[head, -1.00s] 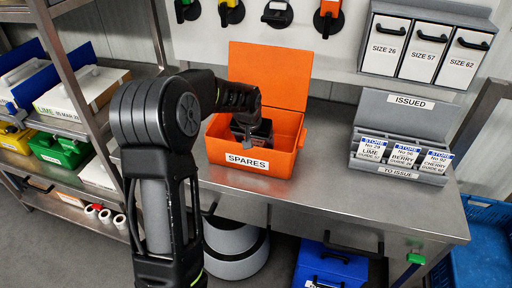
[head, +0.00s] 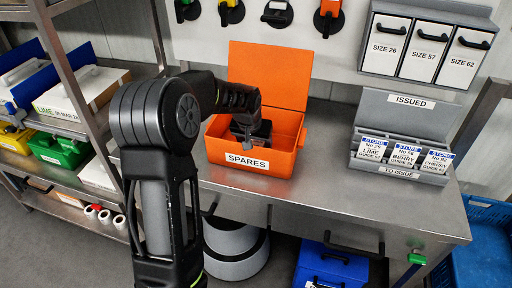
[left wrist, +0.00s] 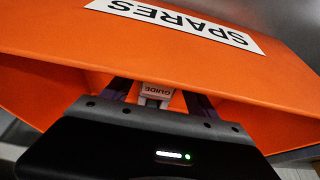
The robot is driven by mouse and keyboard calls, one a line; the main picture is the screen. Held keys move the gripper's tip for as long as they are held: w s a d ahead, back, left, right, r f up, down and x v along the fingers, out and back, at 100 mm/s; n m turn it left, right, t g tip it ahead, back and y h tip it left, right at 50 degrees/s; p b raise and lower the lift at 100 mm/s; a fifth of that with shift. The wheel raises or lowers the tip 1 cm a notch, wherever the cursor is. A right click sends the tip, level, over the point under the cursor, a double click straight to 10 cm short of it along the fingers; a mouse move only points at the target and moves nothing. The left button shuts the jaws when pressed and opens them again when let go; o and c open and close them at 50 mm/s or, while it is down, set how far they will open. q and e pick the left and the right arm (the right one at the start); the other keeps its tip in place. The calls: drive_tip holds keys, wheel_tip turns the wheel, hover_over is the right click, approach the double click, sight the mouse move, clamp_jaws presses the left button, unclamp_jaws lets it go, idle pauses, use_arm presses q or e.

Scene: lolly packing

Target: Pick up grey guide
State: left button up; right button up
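The grey guide (left wrist: 157,91) is a small pale grey piece with a white label reading GUIDE. It shows in the left wrist view, inside the orange SPARES box (head: 225,155), whose lid stands open. My left gripper (head: 250,138) reaches down into the box. In the left wrist view its two dark fingers (left wrist: 158,97) are spread, one on each side of the guide, with orange showing in the gaps. The guide's lower part is hidden by the gripper body. In the head view my arm and gripper hide the guide. My right gripper is not in view.
The box stands on a steel bench (head: 330,180) with free room to its right. A grey ISSUED / TO ISSUE holder (head: 398,172) with several white STORE cards stands at the right. White SIZE drawers (head: 430,50) hang above. A shelf rack (head: 75,75) stands at the left.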

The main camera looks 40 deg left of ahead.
use_arm(q)
drive_tip(key=c, duration=1.4)
drive_tip(key=shift+r, duration=0.1)
drive_tip(key=shift+r+p, duration=0.3)
drive_tip(key=shift+p, duration=0.15)
wheel_tip(320, 180, up, 18)
drive_tip(key=shift+f+b, duration=0.1)
drive_tip(key=shift+b, duration=0.65)
